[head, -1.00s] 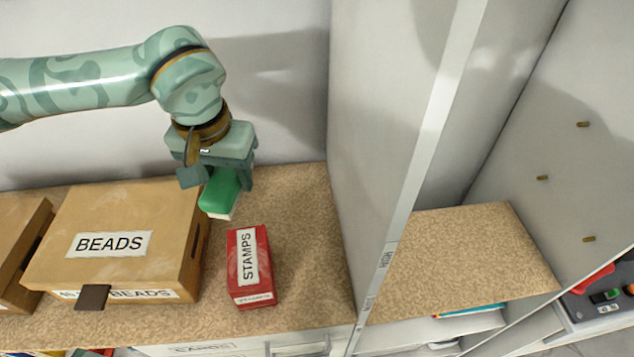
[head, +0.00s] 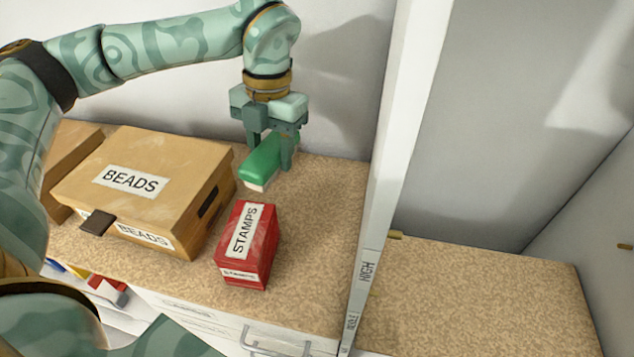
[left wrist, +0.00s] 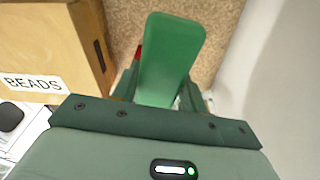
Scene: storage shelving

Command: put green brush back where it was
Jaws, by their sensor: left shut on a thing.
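The green brush (head: 263,160) has a green back and a pale underside. My left gripper (head: 271,160) is shut on it, behind the red stamps box and to the right of the beads box. In the head view I cannot tell whether the brush touches the shelf board. The left wrist view shows the brush (left wrist: 171,58) between the fingers of my left gripper (left wrist: 160,90), its long green back pointing away from the palm. My right gripper is not in view.
A wooden beads box (head: 190,180) and a red stamps box (head: 247,245) stand on the speckled shelf board (head: 325,215). A white upright panel (head: 385,160) divides this bay from an empty board (head: 480,300) on the right. A grey wall is close behind.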

